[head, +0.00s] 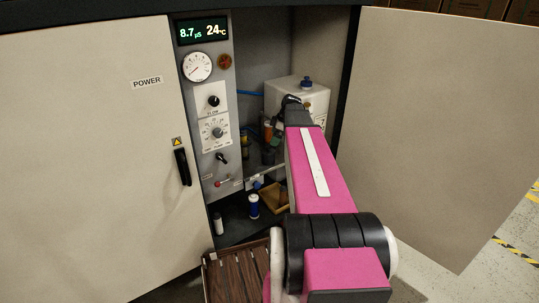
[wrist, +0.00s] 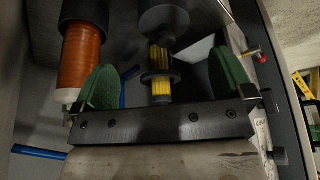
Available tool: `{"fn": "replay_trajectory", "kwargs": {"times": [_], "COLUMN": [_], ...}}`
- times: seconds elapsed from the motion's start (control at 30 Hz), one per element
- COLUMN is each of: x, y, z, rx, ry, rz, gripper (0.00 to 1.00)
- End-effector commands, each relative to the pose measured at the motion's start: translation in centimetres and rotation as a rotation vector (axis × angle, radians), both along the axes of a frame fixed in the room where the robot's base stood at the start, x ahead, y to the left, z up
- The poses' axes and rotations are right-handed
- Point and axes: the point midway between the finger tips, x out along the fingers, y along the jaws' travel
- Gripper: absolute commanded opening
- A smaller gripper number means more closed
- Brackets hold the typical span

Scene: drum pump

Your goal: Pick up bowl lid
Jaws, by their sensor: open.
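My gripper (wrist: 163,72) is open in the wrist view, its two green pads wide apart with nothing held. Between and beyond them is a black round part (wrist: 166,22) above a yellow ribbed cylinder (wrist: 160,55) with a dark disc below it. I cannot tell for certain which part is the bowl lid. An orange ribbed cylinder (wrist: 82,50) with a dark top stands just left of the left pad.
A control panel (head: 212,130) stands left of my arm. A white container (head: 300,92) with a blue cap is behind it. A blue-and-white bottle (head: 253,206) stands on the cabinet floor. A blue tube (wrist: 38,152) runs at lower left.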

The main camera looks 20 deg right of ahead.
Motion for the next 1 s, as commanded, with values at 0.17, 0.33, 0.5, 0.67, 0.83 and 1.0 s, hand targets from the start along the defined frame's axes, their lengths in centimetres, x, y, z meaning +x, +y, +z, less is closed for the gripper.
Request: {"fn": "replay_trajectory", "kwargs": {"times": [0.17,0.33,0.5,0.67,0.83,1.0], "x": [0.3,0.3,0.3,0.6,0.7,0.7], "y": [0.8,1.2,2.2,3.0,3.1,3.1], "z": [-2.0,-2.8,-4.6,-6.5,-6.9,-6.9], "rx": [0.000,0.000,0.000,0.000,-0.001,-0.001], "ry": [0.001,0.000,0.002,0.002,0.000,0.000], "rz": [0.000,-0.001,0.000,-0.001,-0.001,-0.001], "gripper": [0.99,0.99,0.99,0.99,0.99,0.80]}}
